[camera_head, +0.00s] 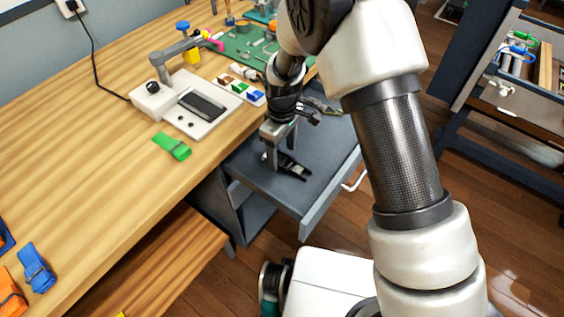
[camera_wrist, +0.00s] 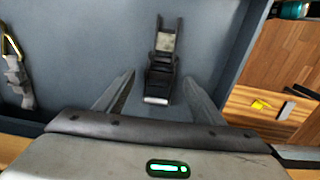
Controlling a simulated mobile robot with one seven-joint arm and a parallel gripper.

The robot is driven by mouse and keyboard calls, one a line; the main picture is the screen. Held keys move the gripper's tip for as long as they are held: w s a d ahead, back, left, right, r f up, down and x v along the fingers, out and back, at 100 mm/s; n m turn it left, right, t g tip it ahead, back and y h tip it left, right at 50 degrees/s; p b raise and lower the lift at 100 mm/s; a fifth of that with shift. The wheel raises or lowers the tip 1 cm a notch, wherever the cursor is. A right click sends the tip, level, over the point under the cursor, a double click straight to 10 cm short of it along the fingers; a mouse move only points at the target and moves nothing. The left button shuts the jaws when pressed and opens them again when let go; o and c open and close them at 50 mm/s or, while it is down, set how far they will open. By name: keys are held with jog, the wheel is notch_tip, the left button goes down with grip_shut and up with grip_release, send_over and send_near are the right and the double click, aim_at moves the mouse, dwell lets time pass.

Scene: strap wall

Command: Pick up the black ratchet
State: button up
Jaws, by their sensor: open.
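The black ratchet (camera_wrist: 162,62) lies on the grey floor of an open drawer (camera_head: 257,187). In the wrist view it has a silver-grey plate near its far end and a light bar at its near end. In the head view the ratchet (camera_head: 294,170) shows small and dark near the drawer's middle. My gripper (camera_wrist: 160,88) is open and empty. Its two fingers stand either side of the ratchet's near end in the wrist view. In the head view my gripper (camera_head: 271,160) is just left of the ratchet, above the drawer floor. I cannot tell its exact height.
A grey metal tool (camera_wrist: 18,80) with a yellow part lies at the drawer's left in the wrist view. The wooden bench (camera_head: 75,160) adjoins the drawer, with a green strap (camera_head: 172,146) and a white device (camera_head: 186,107) on it. Drawer walls bound the space.

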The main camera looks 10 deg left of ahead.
notch_tip(320, 180, down, 2)
jog(key=shift+f, duration=0.1)
jog(key=c, duration=1.3)
jog(key=shift+c, duration=0.2)
